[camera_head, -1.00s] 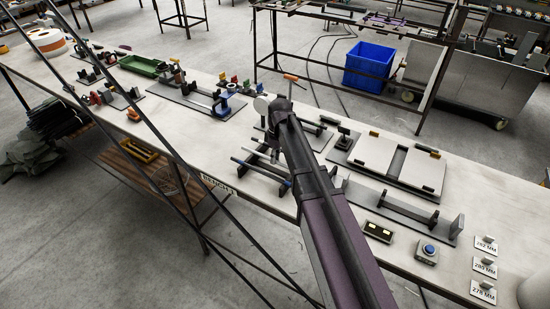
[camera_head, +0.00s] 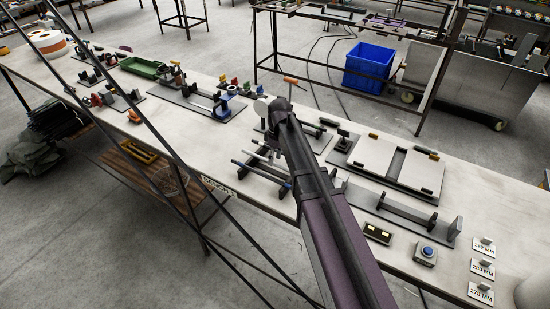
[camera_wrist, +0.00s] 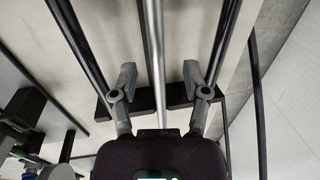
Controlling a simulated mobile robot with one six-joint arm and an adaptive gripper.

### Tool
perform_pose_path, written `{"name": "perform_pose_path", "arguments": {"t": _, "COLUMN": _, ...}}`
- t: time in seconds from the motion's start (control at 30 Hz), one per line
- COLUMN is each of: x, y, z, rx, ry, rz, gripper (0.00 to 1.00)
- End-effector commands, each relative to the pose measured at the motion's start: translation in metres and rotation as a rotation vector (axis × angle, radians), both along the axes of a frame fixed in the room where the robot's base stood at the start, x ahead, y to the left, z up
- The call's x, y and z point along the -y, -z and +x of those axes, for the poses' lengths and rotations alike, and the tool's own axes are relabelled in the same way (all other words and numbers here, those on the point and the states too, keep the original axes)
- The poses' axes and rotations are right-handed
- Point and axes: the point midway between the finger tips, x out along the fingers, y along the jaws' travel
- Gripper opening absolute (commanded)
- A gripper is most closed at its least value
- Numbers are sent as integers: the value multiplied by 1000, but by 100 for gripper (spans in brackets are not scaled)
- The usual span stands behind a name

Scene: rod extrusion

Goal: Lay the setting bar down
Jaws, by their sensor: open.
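In the wrist view my gripper (camera_wrist: 160,76) is open, one finger on each side of a silver bar (camera_wrist: 155,50). The bar runs lengthwise between the fingers, with gaps on both sides. A dark support block (camera_wrist: 176,97) lies crosswise behind the bar; I cannot tell whether the bar touches it. Dark rods (camera_wrist: 85,50) run on either side. In the head view the rack of rods (camera_head: 248,164) stands at the bench's near edge, left of my arm. Which rod is the setting bar is not clear.
The long pale bench (camera_head: 335,235) carries fixtures on both sides of my arm. A flat plate fixture (camera_head: 375,158), a long bracket (camera_head: 395,207) and a blue-button box (camera_head: 426,251) stand to the right. Number cards (camera_head: 482,269) lie at the right end. Bare bench shows between them.

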Motion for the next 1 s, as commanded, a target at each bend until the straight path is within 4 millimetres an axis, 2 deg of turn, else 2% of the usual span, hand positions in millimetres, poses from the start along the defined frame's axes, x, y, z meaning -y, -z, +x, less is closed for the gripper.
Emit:
{"name": "perform_pose_path", "arguments": {"t": 0.03, "x": 0, "y": -8, "z": 0, "rx": 0, "ry": 0, "rz": 0, "gripper": 60}}
{"name": "perform_pose_path", "arguments": {"t": 0.6, "x": 0, "y": -55, "z": 0, "rx": 0, "ry": 0, "rz": 0, "gripper": 60}}
{"name": "perform_pose_path", "arguments": {"t": 1.0, "x": 0, "y": -74, "z": 0, "rx": 0, "ry": 0, "rz": 0, "gripper": 60}}
